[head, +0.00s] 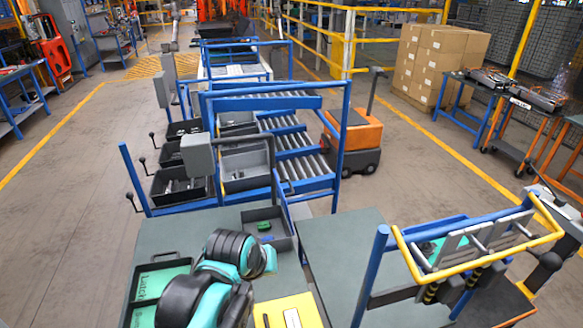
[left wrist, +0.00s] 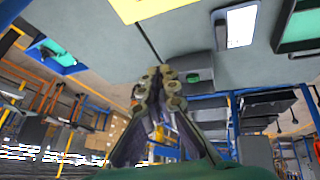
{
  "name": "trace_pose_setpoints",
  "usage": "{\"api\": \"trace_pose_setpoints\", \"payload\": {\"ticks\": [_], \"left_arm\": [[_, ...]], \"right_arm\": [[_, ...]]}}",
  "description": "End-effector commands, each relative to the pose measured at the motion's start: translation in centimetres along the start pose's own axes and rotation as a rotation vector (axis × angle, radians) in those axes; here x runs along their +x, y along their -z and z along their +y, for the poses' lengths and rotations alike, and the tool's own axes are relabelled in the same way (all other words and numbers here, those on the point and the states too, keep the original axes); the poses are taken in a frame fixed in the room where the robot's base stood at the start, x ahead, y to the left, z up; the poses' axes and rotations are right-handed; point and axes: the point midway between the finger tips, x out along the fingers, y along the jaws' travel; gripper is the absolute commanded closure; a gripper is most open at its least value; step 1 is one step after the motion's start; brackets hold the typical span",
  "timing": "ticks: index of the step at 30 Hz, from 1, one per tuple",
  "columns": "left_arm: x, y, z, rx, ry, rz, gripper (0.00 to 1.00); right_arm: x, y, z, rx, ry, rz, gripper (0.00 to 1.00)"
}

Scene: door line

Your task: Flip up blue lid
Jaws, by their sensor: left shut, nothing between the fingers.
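A blue panel (head: 440,226), which may be the blue lid, shows behind the yellow-railed fixture at the right of the head view. Rails and grey plates partly cover it, so I cannot tell how it is hinged. A blue-edged part with a teal piece in it (left wrist: 62,58) shows at the upper left of the left wrist view. My left gripper (left wrist: 157,78) is shut and empty, apart from that part. In the head view my left arm reaches over the left table and hides its fingers. My right gripper is not in view.
A grey bin (head: 284,238) with a green item stands on the left table. A labelled green-lined tray (head: 138,270) and a yellow panel (head: 272,318) lie nearby. A blue post (head: 371,270) rises beside the fixture. The right table (head: 335,240) has clear surface.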

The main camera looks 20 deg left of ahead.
Motion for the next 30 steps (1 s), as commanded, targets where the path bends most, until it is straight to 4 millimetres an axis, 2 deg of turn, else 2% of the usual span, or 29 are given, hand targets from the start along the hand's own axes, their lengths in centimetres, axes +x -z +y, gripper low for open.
{"api": "trace_pose_setpoints", "payload": {"ticks": [1,4,8,12,18,21,24,30], "left_arm": [[-1.4,3.3,1.0,-0.092,0.002,-0.022,1.00],[-2.1,8.1,2.2,-0.292,0.007,-0.070,1.00],[-2.0,14.2,3.5,-0.548,0.021,-0.133,1.00],[-1.0,20.2,4.3,-0.821,0.050,-0.200,1.00],[2.1,27.6,4.3,-1.204,0.112,-0.293,1.00],[4.0,30.4,3.9,-1.388,0.152,-0.338,1.00],[6.0,32.4,3.2,-1.548,0.193,-0.376,1.00],[8.7,34.0,2.1,-1.745,0.255,-0.423,1.00]], "right_arm": [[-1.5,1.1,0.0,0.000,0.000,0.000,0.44],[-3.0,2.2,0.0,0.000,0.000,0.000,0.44],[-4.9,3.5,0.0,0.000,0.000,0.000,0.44],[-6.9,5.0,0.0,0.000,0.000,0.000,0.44],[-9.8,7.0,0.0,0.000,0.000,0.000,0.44],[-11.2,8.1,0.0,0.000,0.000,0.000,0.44],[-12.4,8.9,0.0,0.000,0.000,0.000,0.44],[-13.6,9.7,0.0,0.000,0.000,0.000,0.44]]}}
